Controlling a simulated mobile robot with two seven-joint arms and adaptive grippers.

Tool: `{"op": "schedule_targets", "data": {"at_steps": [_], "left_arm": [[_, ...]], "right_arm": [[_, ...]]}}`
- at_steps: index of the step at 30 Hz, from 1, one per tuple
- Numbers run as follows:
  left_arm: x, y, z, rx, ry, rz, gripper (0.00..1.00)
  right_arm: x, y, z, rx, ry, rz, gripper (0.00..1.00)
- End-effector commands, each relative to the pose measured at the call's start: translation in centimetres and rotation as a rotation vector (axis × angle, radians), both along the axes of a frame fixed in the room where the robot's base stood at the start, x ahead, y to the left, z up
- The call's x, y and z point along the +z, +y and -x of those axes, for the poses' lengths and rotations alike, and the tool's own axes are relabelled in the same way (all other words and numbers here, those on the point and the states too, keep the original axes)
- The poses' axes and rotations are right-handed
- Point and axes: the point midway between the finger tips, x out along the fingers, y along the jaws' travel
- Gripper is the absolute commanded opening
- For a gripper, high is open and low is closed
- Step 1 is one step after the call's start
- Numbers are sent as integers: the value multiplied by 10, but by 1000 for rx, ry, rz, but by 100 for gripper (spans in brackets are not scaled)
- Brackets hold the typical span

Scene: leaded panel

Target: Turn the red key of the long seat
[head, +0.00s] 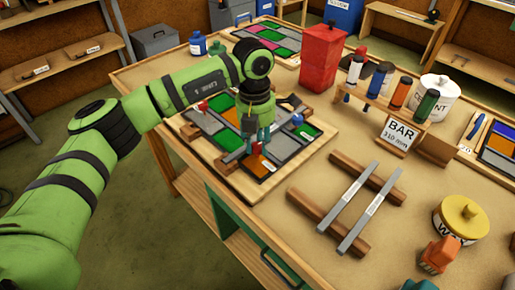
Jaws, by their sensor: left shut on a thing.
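The leaded panel (293,155) lies on a wooden board on the bench, with green, grey and orange panes. My left gripper (255,144) points down over the panel's near part. Its fingers are closed around a small red key (256,150) at the panel's near side; the fingers partly hide it and its seat. A second red knob (203,106) is at the panel's left edge, and a blue knob (297,119) is at its right. I cannot tell how far the held key is turned. My right gripper is not in view.
Two metal bars (359,206) lie across wooden rests on the right. Behind stand a red box (321,57), a rack with several tubes (384,98) and a white pot (433,95). A yellow-lidded wax tin (461,217) stands at the right.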

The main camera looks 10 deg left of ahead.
Motion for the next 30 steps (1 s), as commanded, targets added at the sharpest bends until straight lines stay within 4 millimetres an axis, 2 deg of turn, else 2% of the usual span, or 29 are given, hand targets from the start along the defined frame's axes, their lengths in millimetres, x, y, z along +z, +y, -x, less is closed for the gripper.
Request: {"op": "schedule_targets", "data": {"at_steps": [1,12,30], "left_arm": [[-6,0,1,-46,4,-2,0],[-5,-1,1,-397,6,-2,0],[-3,-1,0,-966,8,-1,0]], "right_arm": [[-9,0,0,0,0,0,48],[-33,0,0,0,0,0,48],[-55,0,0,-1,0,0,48]]}}
